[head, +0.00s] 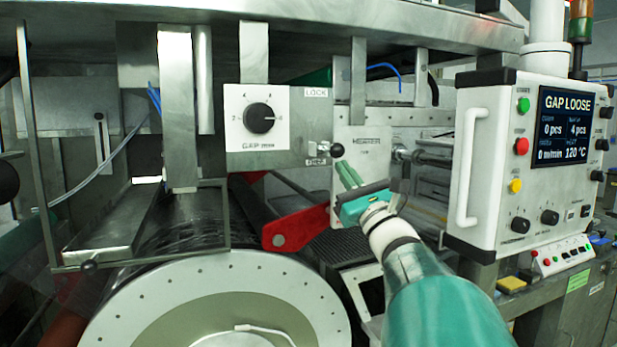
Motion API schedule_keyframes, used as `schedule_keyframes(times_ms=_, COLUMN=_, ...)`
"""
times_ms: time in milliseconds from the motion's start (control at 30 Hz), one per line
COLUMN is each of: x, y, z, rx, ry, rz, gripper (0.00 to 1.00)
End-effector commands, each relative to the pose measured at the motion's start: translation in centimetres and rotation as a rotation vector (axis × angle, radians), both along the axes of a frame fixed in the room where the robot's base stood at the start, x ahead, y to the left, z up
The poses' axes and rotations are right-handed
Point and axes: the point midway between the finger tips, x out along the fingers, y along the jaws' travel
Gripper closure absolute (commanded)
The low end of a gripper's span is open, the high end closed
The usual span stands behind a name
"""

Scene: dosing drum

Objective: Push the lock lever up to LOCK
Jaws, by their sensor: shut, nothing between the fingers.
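The lock lever (336,150) has a dark round knob and sticks out to the right from a small block on the grey panel. A white LOCK label (316,92) is on the panel well above it. The lever lies about level, below that label. My gripper (346,172) is shut and empty. Its green fingertips are just below and slightly right of the knob in the picture. I cannot tell whether they touch it. The screen (565,125) reads GAP LOOSE.
The gap dial (258,118) with a black knob is left of the lever. A red arm (297,228) and a large pale drum (215,305) are below. A white control box (500,160) with a handle stands to the right. A metal frame hangs at left.

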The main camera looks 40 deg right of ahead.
Motion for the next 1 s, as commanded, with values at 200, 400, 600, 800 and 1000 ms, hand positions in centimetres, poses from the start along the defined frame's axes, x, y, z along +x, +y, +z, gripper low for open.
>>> schedule_keyframes(times_ms=200, x=0.0, y=0.1, z=0.2, rx=0.003, ry=0.01, rz=0.002, gripper=1.0)
schedule_keyframes(times_ms=400, x=-0.2, y=0.1, z=0.7, rx=0.013, ry=0.048, rz=0.001, gripper=1.0)
schedule_keyframes(times_ms=600, x=-0.3, y=0.1, z=1.0, rx=0.02, ry=0.072, rz=0.0, gripper=1.0)
schedule_keyframes(times_ms=800, x=-0.4, y=0.3, z=1.7, rx=0.033, ry=0.126, rz=0.0, gripper=1.0)
schedule_keyframes(times_ms=1000, x=-0.5, y=0.4, z=3.0, rx=0.062, ry=0.227, rz=0.002, gripper=1.0)
